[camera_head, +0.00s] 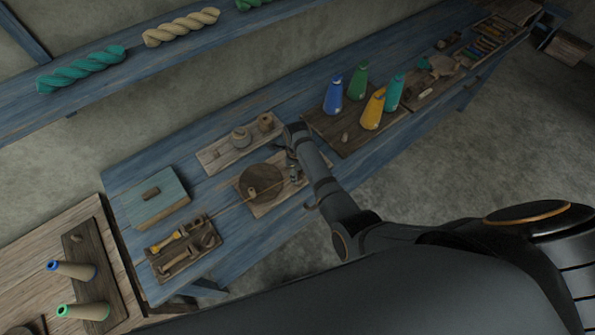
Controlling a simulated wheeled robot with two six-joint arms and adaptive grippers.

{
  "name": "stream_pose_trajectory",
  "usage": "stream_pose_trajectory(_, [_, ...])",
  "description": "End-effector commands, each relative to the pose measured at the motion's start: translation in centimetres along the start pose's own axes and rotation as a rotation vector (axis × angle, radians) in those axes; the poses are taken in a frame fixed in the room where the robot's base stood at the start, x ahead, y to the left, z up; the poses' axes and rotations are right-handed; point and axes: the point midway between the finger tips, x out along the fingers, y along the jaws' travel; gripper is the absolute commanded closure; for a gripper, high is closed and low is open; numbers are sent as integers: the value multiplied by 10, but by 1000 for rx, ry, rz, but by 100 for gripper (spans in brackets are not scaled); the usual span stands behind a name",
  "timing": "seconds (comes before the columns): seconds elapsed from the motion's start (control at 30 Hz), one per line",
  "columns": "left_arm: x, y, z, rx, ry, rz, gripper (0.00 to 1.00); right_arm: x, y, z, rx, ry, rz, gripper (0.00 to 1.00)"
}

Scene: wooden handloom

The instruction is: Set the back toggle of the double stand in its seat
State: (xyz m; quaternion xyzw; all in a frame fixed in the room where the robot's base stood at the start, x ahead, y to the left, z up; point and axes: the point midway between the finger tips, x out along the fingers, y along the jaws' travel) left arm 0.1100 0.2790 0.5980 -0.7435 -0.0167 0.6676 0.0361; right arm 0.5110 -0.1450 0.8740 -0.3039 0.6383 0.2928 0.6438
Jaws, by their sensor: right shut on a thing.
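My right gripper (294,172) reaches down over the right edge of a wooden board (262,209) on the blue bench. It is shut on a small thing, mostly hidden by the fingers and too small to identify. A round brown disc (260,183) lies on this board, left of the gripper, with a small tan piece (251,191) and a thin yellowish strand or rod over it. I cannot tell which piece is the back toggle or where its seat is. A dark board (83,245) with two tan cones stands at the lower left. My left gripper is not in view.
Behind the gripper, a board (213,157) carries small round wooden pieces. A board with several coloured cones (358,82) stands to the right. A blue-lidded box (155,197) and a tool tray (184,263) lie to the left. Bare bench lies between them.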

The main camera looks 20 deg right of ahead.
Motion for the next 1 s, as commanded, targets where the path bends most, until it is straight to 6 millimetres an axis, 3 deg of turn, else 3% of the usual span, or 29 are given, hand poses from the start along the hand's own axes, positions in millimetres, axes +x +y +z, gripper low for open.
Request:
stream_pose_trajectory(0.1, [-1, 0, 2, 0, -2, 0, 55, -1, 0, 0, 0, 0, 0, 70])
stream_pose_trajectory(0.13, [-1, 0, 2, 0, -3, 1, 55, -1, 0, 0, 0, 0, 0, 57])
stream_pose_trajectory(0.33, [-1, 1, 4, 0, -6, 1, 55, -1, 0, 0, 0, 0, 0, 32])
stream_pose_trajectory(0.87, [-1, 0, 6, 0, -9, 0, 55, -1, 0, 0, 0, 0, 0, 32])
stream_pose_trajectory(1.0, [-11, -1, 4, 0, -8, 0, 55, -15, 0, 0, 1, 0, 0, 32])
